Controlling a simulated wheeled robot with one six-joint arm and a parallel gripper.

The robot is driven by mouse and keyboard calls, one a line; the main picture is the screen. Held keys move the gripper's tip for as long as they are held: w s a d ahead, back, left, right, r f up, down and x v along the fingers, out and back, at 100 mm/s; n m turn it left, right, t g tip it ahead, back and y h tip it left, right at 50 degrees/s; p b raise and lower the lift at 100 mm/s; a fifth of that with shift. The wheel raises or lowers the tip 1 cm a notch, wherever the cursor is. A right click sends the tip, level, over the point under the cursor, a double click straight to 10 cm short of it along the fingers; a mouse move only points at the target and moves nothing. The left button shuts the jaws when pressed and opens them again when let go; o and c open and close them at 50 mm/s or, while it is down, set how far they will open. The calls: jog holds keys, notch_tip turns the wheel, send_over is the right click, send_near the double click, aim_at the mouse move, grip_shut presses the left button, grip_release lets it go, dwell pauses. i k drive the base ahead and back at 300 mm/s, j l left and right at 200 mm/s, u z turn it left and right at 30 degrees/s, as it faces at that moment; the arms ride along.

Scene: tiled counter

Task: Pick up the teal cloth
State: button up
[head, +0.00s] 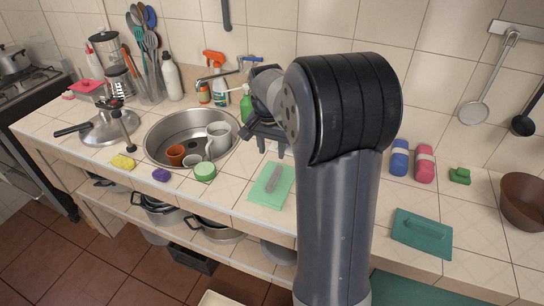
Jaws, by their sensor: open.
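A flat teal cloth (421,238) lies on the tiled counter at the right, near the front edge, with a darker raised strip across it. My gripper (271,150) is left of centre, beside the sink's right rim and above the counter, pointing down. Its dark fingers are apart and nothing shows between them. It is well to the left of the teal cloth, with my arm standing between them in the picture. My arm hides part of the counter in the middle.
A pale green board (262,197) with a grey item lies below my gripper. The sink (160,147) holds cups. Blue (399,158) and pink (425,165) rolls, a green block (460,176) and a brown bowl (524,200) stand behind or right of the cloth.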

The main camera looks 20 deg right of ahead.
aim_at(431, 237)
jog(key=z, duration=2.15)
